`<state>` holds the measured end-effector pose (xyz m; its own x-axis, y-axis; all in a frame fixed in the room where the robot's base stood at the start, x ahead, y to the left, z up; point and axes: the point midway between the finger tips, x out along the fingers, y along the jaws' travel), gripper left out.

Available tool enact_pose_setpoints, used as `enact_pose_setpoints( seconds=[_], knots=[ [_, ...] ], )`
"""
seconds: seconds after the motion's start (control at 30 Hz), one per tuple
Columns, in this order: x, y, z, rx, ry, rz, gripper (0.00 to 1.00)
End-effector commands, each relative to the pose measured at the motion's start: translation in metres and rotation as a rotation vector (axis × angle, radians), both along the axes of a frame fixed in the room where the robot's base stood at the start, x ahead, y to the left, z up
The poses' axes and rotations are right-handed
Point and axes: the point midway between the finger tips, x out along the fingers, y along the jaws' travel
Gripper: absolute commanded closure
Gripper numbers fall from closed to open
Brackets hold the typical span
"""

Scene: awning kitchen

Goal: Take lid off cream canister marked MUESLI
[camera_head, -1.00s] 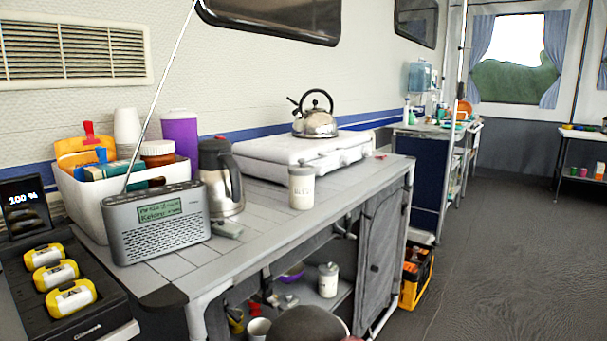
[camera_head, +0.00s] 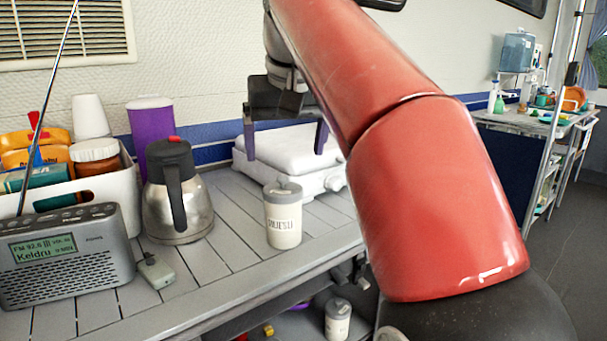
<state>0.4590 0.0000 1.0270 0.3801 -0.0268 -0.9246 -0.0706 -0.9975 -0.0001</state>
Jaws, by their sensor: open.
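The cream canister (camera_head: 283,222) stands upright on the grey slatted counter. My gripper (camera_head: 286,142) is in the air above and behind the canister in the picture, in front of the white stove. Its two purple-grey fingers are wide apart with nothing between them. My red arm comes in from the right and hides part of the counter and the stove. A similar cream canister (camera_head: 338,318) with a grey lid stands on the shelf below.
A steel jug with a black top (camera_head: 177,195) stands left of the canister. A grey radio (camera_head: 65,255) with a long antenna, a small grey device (camera_head: 156,270) and a filled white bin (camera_head: 120,185) are further left. The white stove (camera_head: 262,150) is behind. The counter just around the canister is clear.

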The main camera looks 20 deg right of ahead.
Motion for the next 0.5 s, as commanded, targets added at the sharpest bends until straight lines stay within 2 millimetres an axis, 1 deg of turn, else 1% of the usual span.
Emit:
enact_pose_setpoints(
  seconds=[0.07,0.37,0.5],
  knots=[
    [0.003,0.000,0.002,0.000,0.000,-0.001,0.11],
    [0.013,0.000,-0.024,0.001,0.002,-0.002,0.11],
    [0.021,0.000,-0.043,0.001,0.003,-0.002,0.11]
  ],
)
